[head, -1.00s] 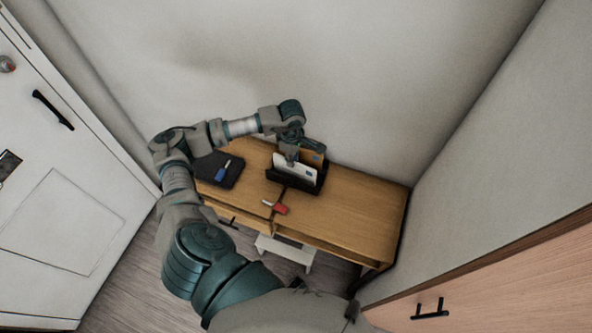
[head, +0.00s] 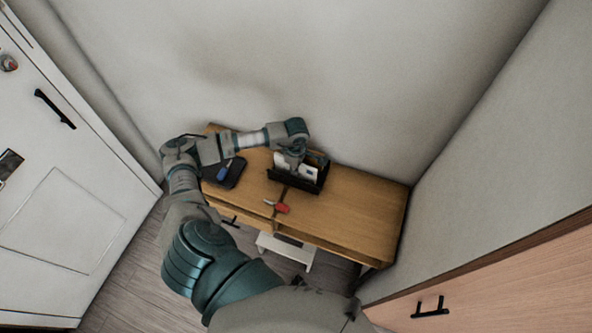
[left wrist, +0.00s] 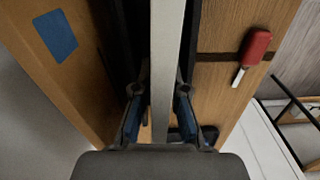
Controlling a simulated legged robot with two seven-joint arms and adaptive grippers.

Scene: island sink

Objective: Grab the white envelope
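The white envelope (head: 310,173) stands upright in a black holder (head: 301,185) on the wooden desk. My left gripper (head: 294,163) is down at the holder, partly covering the envelope. In the left wrist view the envelope (left wrist: 167,60) shows edge-on as a pale strip between the two fingers. The fingers (left wrist: 159,112) are apart, one on each side of it. A gap shows on the left side; I cannot tell whether the right finger touches it. My right gripper is not in view.
A red-handled item (head: 282,208) lies in front of the holder. A dark pad with a blue item (head: 223,171) lies to the left. The desk's right side (head: 365,210) is clear. A wall stands behind.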

